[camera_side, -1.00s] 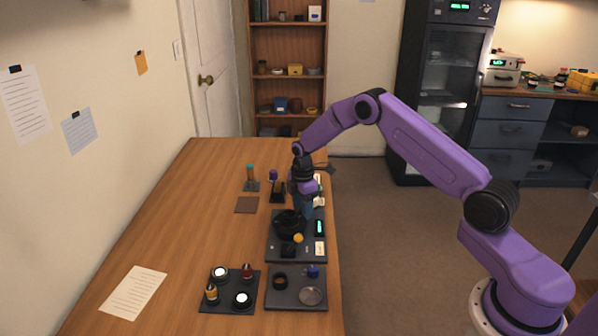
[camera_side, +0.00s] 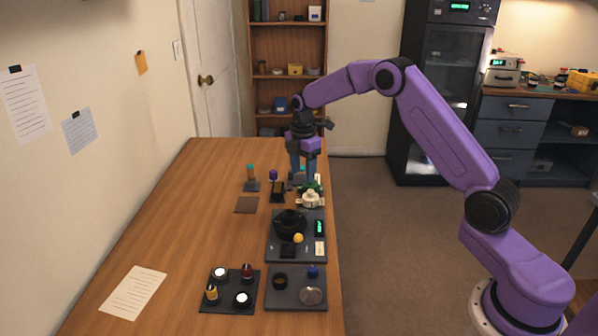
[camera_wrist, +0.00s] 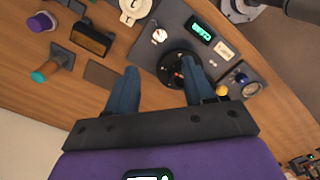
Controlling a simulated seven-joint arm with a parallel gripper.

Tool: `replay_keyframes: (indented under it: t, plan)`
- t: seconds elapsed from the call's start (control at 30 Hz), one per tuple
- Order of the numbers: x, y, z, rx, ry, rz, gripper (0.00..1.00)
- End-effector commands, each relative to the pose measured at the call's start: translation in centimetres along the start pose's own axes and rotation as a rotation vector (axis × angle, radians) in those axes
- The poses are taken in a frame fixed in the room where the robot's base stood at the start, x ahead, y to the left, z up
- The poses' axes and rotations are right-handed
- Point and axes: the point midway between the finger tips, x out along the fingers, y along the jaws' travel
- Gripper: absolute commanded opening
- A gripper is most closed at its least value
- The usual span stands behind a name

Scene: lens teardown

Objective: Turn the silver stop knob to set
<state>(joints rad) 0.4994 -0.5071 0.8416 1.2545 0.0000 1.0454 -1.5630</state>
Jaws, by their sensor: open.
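My gripper (camera_side: 303,180) is open and empty, fingers pointing down, beyond the far end of the dark board (camera_side: 272,254). In the wrist view its two blue fingertips (camera_wrist: 159,66) are wide apart, one over bare wood, the other overlapping the black round fixture (camera_wrist: 173,72) on the board. A small pale round dial with a red mark (camera_wrist: 159,36) sits at the board's corner, apart from the fingers. It may be the silver stop knob; its setting is too small to read. I cannot make it out in the side view. The black fixture (camera_side: 290,222) is upright there.
A cream part (camera_side: 312,199) stands close beyond the board. A lit green display (camera_wrist: 199,30) and an orange knob (camera_wrist: 222,90) are on the board. A tray (camera_side: 274,301) with a silver dish (camera_side: 311,295) lies nearer the camera. The table's left side is mostly clear.

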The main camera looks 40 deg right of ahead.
Motion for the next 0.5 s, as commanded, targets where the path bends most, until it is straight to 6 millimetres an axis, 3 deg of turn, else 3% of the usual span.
replay_keyframes:
  t: [0.23, 0.5]
  plan:
    - [-4.4, 0.0, 0.0, 0.0, 0.0, 0.003, 0.53]
    - [-5.7, -2.4, -3.9, 0.035, 0.001, 0.003, 0.53]
